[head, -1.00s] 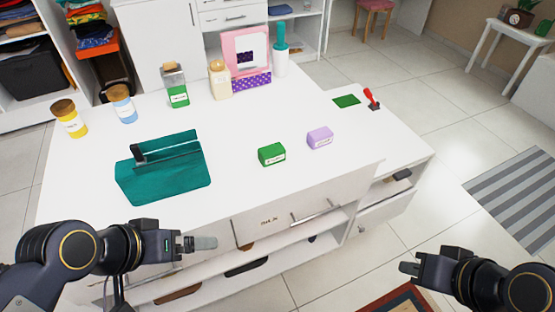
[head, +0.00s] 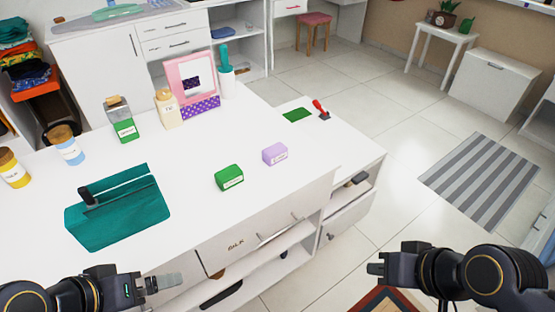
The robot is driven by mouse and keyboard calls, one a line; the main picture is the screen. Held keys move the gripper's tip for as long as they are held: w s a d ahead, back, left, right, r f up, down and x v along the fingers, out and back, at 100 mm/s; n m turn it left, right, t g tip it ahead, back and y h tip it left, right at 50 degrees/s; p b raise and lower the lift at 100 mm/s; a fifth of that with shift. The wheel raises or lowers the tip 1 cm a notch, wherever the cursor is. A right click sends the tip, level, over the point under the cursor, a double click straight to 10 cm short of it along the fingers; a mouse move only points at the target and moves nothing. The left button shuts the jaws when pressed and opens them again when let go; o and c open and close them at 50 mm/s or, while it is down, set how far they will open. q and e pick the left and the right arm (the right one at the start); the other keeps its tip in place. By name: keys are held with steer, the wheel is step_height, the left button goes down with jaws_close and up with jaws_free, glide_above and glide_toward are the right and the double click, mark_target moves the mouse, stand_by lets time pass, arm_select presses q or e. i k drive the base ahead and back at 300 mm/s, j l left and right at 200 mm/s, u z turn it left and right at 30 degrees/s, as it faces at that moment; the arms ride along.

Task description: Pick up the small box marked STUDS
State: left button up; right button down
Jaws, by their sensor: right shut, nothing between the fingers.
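Two small labelled boxes sit on the white island top. One is green (head: 229,178); the other is lilac (head: 275,153), just behind and right of it. The print on both is too small to read, so I cannot tell which says STUDS. My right gripper (head: 374,268) is shut and empty, in front of the island at lower right, apart from both boxes. My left gripper (head: 172,282) is at the lower left, in front of the island edge and away from the boxes. Its fingers show edge-on, and I cannot tell whether they are parted.
A teal case (head: 118,215) lies left of the boxes. Bottles, jars and a pink-framed mirror (head: 193,82) stand behind. A green pad (head: 297,115) and a red-handled stamp (head: 321,108) are at the right end. The top around the boxes is clear.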

mark_target(230, 177)
steer(key=i+j+u, duration=0.1)
steer(key=u, duration=0.3)
steer(key=i+j+u, duration=0.15)
steer(key=u, duration=0.25)
steer(key=i+j+u, duration=0.15)
steer(key=u, duration=0.25)
